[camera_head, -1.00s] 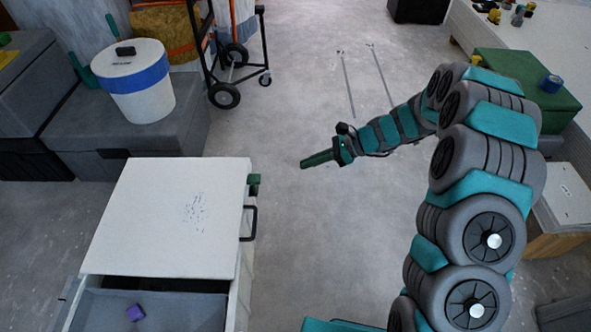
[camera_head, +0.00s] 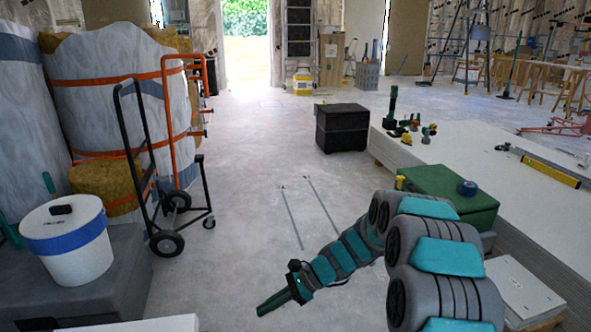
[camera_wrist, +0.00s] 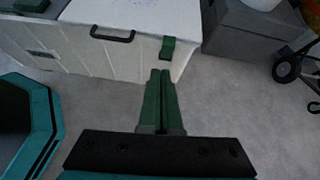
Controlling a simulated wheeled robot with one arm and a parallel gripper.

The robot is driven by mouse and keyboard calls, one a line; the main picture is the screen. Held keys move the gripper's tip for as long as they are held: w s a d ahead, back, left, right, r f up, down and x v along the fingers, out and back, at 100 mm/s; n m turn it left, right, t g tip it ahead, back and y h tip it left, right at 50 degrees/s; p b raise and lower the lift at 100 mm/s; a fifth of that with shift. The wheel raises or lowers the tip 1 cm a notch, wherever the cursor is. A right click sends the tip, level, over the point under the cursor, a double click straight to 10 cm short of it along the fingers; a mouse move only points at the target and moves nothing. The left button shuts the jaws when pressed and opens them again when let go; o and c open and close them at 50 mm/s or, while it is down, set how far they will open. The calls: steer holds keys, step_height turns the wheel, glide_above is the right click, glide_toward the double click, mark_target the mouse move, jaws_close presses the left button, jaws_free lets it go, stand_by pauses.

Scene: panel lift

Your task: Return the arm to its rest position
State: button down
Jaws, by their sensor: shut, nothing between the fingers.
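My gripper (camera_head: 273,302) is at the end of my teal and grey arm, low in the middle of the head view, over bare floor. Its green fingers are together, with nothing between them. In the wrist view my gripper (camera_wrist: 160,76) points toward a white cabinet (camera_wrist: 75,52). The cabinet has a black handle (camera_wrist: 112,36) and a green block-like piece (camera_wrist: 167,47) at its top edge. The fingertips appear just below that green piece; whether they touch the cabinet I cannot tell. My arm stays bent out in front at the right.
A white bucket (camera_head: 68,240) stands on a grey box at left, near a hand truck (camera_head: 165,170). A black box (camera_head: 341,127) stands farther back. The middle floor is clear.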

steer(key=s+d+r+n+h, duration=0.2)
steer(key=s+d+r+n, duration=0.25)
steer(key=s, duration=0.35)
steer(key=s+d+r+n+h, duration=0.35)
steer(key=s+r, duration=0.25)
steer(key=s, duration=0.2)
steer(key=s+d+r+n+h, duration=0.1)
steer(key=s+d+n+h, duration=0.1)
steer(key=s+d, duration=0.5)
steer(key=s+d+r+n+t+h, duration=0.1)
steer(key=s+d+r+n+h, duration=0.1)
steer(key=s+d, duration=0.6)
steer(key=s+n+h, duration=0.1)
steer(key=s+n, duration=0.1)
steer(key=shift+s+d+r, duration=0.2)
steer(key=shift+s+r, duration=0.05)
steer(key=shift+s, duration=0.05)
steer(key=shift+a+n+h, duration=0.15)
steer(key=shift+n+h, duration=0.1)
steer(key=shift+n, duration=0.05)
